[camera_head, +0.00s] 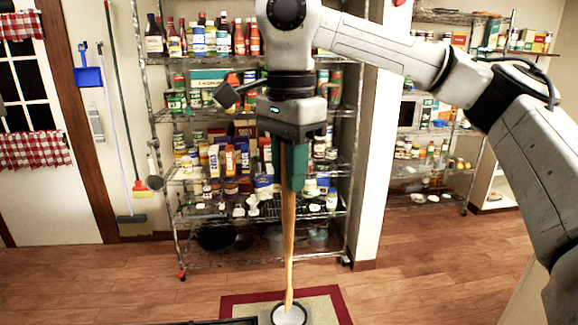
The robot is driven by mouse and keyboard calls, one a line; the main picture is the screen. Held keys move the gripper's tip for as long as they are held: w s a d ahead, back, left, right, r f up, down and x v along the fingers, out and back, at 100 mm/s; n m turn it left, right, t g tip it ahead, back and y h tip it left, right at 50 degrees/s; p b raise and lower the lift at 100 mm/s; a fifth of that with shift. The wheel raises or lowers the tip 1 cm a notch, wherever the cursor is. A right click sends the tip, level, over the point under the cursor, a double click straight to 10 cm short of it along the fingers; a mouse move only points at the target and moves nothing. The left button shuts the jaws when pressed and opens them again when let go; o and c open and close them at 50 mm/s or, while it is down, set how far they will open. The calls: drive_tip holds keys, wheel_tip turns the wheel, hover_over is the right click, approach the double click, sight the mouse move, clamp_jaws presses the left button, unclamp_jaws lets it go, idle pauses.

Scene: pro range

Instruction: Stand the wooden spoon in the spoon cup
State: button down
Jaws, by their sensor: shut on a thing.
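My gripper (291,172) points straight down in the middle of the head view, with green fingers shut on the wooden spoon (288,235). The spoon hangs nearly upright, a long pale stick below the fingers; its top part is hidden between them. The spoon cup (291,315), pale inside with a dark rim, shows at the bottom edge and is partly cut off. The spoon's lower end overlaps the cup's opening in the picture. I cannot tell whether it is inside the cup or just above it.
A dark edge (215,322) lies beside the cup at left. A red-bordered rug (234,299) is on the wood floor behind. Wire shelves (160,118) full of jars and boxes stand farther back.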

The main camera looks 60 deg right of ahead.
sight(289, 216)
drive_tip(key=shift+f+b, duration=3.7)
drive_tip(key=shift+f, duration=1.75)
drive_tip(key=c, duration=0.9)
unclamp_jaws()
wheel_tip(289, 216, up, 11)
drive_tip(key=shift+f+b, duration=0.1)
drive_tip(key=shift+b, duration=0.2)
drive_tip(key=shift+s+d, duration=0.1)
